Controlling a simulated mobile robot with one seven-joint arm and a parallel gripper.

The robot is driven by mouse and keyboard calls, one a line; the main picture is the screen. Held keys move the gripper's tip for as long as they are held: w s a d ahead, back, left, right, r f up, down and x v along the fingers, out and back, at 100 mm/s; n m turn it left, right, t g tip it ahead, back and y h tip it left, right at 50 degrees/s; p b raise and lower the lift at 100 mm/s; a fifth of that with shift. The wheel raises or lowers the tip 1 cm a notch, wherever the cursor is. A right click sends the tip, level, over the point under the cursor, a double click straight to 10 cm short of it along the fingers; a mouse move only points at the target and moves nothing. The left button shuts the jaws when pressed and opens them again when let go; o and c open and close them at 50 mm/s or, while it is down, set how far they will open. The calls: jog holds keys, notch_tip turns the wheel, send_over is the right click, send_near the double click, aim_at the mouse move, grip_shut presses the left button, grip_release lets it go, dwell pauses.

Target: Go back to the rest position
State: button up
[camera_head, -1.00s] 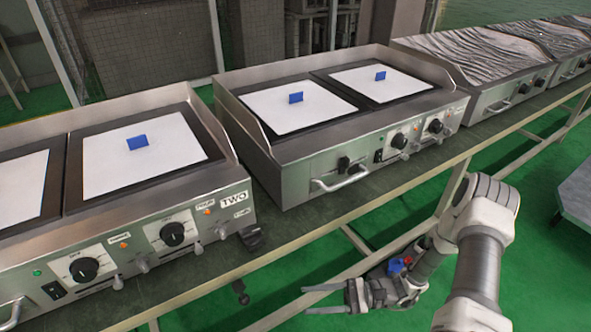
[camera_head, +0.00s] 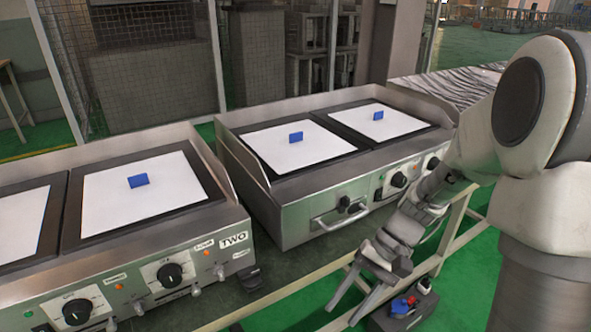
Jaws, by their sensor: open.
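My gripper (camera_head: 342,312) hangs in front of the workbench at the lower right of the middle. Its two fingers are spread apart and point down and to the left, with nothing visible between them. My arm is folded in the right of the view and hides part of the middle griddle's right end. The gripper is apart from the griddles. The near-left griddle (camera_head: 195,274), labelled TWO, and the middle griddle (camera_head: 296,222) stand on the bench. Each has white plates with blue blocks upright on them.
A dark box with red and blue parts (camera_head: 405,311) shows just below and right of my gripper. The bench's front edge (camera_head: 290,295) runs close behind the fingers. Green floor (camera_head: 470,255) is in front.

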jog(key=s+d+r+n+t+h, duration=0.25)
jog(key=s+r+t, duration=0.2)
jog(key=r, duration=0.35)
jog(key=s+d+r+n+t+h, duration=0.1)
jog(key=s+d+r+t+h, duration=0.2)
jog(key=r+t, duration=0.4)
notch_tip(320, 180, up, 24)
jog(key=a+g+h+p, duration=0.1)
jog(key=p, duration=2.1)
jog(key=shift+w+g+p, duration=0.25)
jog(key=shift+g+p, duration=0.1)
jog(key=shift+p, duration=0.05)
